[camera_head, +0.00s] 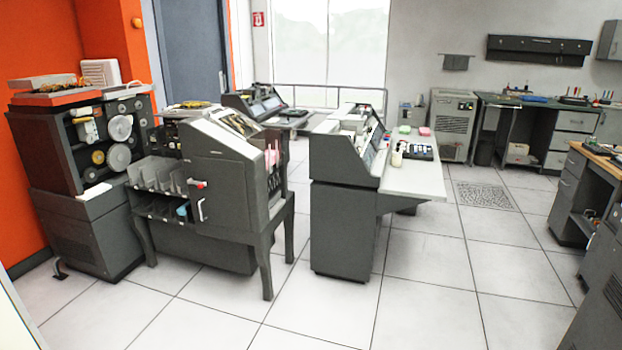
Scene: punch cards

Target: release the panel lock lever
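A dark grey card machine on legs (218,198) stands left of the middle. On its front panel is a small lever with a red knob (201,184), which may be the panel lock lever. A pale upright handle (201,208) sits just below it on the same panel. The panel looks closed, but the lever's exact position is too small to tell. Neither of my grippers shows in the head view.
A grey desk console (343,205) stands right of the card machine, with a floor gap between. A tall reel machine (88,165) stands on its left. Dark cabinets (605,270) line the right edge. The tiled floor (310,320) in front is clear.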

